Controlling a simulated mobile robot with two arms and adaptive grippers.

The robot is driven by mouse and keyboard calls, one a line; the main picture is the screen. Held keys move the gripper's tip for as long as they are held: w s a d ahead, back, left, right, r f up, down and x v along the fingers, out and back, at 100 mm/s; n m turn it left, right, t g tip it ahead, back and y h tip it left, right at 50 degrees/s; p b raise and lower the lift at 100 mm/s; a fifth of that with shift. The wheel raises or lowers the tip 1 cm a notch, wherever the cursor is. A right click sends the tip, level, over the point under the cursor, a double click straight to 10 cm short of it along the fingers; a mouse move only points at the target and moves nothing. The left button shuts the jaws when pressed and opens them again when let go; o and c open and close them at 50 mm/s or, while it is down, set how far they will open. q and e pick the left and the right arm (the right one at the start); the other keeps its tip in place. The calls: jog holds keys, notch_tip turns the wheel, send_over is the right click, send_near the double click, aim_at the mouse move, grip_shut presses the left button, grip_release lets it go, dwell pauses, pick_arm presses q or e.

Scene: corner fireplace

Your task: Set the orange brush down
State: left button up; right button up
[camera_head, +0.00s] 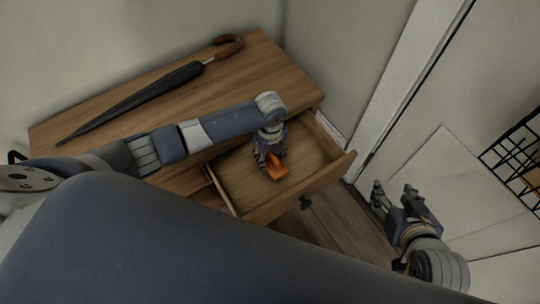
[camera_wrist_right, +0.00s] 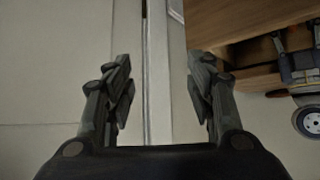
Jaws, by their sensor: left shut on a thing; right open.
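The orange brush (camera_head: 277,167) is in the head view, inside or just above the open drawer (camera_head: 241,185) of the wooden desk. My left gripper (camera_head: 270,160) is shut on the brush, pointing down into the drawer and hiding part of it. I cannot tell whether the brush touches the drawer floor. My right gripper (camera_head: 394,196) is open and empty, to the right of the drawer. In the right wrist view its fingers (camera_wrist_right: 166,90) are apart with nothing between them.
A closed dark umbrella (camera_head: 150,93) with a brown curved handle lies along the back of the desk top (camera_head: 262,72). A white door frame (camera_head: 402,85) stands right of the desk. A black wire grid (camera_head: 515,160) is at the far right. Much of the drawer floor is bare.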

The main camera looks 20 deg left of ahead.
pick_arm(q)
jog(key=shift+f, duration=0.15)
jog(key=o, duration=1.1)
